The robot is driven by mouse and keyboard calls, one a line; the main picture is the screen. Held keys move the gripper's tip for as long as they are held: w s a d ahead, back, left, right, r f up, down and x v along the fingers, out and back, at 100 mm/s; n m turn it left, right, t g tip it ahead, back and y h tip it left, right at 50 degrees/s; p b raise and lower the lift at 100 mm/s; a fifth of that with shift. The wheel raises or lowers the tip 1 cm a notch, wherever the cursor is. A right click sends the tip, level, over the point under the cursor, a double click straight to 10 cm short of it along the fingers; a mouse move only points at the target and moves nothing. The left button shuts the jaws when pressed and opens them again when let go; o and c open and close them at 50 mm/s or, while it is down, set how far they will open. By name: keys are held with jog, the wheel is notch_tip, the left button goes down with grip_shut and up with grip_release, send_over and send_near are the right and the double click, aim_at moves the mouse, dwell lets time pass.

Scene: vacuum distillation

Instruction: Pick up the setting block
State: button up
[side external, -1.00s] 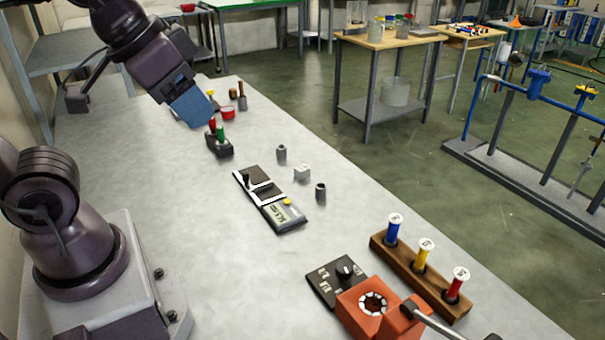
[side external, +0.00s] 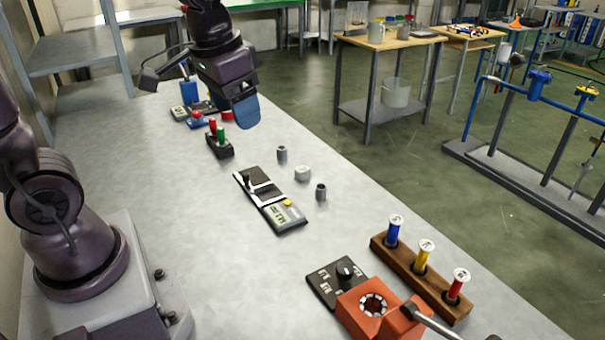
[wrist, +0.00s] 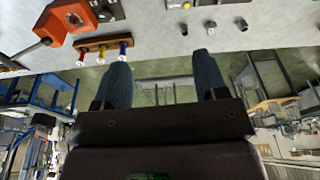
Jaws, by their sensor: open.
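A small pale block (side external: 302,173), which I take for the setting block, stands on the grey bench between two small dark grey cylinders (side external: 281,154) (side external: 320,192). In the wrist view the block (wrist: 212,25) shows near the top, just above the right fingertip in the picture. My gripper (side external: 246,118) is up over the far part of the bench, behind and left of the block and apart from it. In the wrist view its two blue fingers (wrist: 162,54) are spread wide with nothing between them.
Left of the block lies a black and white device with a display (side external: 285,214). A black holder with red and green pieces (side external: 219,145) stands farther back. A wooden rack with three spools (side external: 412,268) and an orange device (side external: 375,308) stand at the front. The bench's right edge is close to the block.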

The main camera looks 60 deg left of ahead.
jog(key=w+a+f+m+g, duration=0.25)
jog(key=w+a+f, duration=0.45)
jog(key=w, duration=0.4)
jog(key=m, duration=1.6)
send_over(302, 168)
notch_tip(302, 168, down, 11)
jog(key=f, duration=0.7)
jog(key=shift+w+d+f, duration=0.1)
jog(key=shift+d+f, duration=0.15)
jog(key=shift+f, duration=0.05)
jog(key=f, duration=0.5)
jog(key=shift+a+f, duration=0.2)
jog(key=shift+f, duration=0.1)
jog(key=shift+r, duration=0.1)
jog(key=c, duration=1.1)
